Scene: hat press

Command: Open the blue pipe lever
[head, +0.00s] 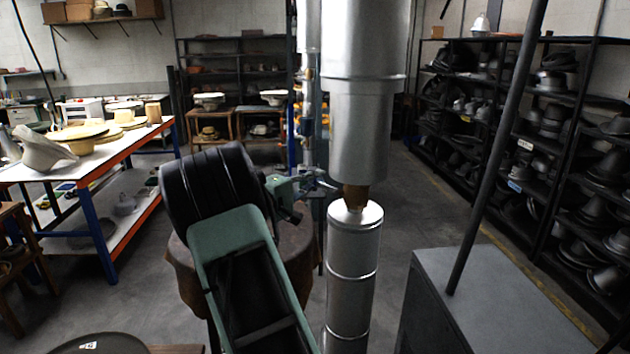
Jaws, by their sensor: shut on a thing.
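My gripper (318,182) is at the end of my green and black arm, near the middle of the head view. It is small and partly hidden by my own wrist. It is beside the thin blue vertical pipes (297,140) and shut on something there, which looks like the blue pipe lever. The lever is too small and too covered to make out its shape or angle.
A thick silver column (365,120) and a silver cylinder (352,265) stand just right of my gripper. A grey cabinet (480,300) is at the front right. Shelves of hats (520,140) line the right wall. A worktable (100,165) stands left.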

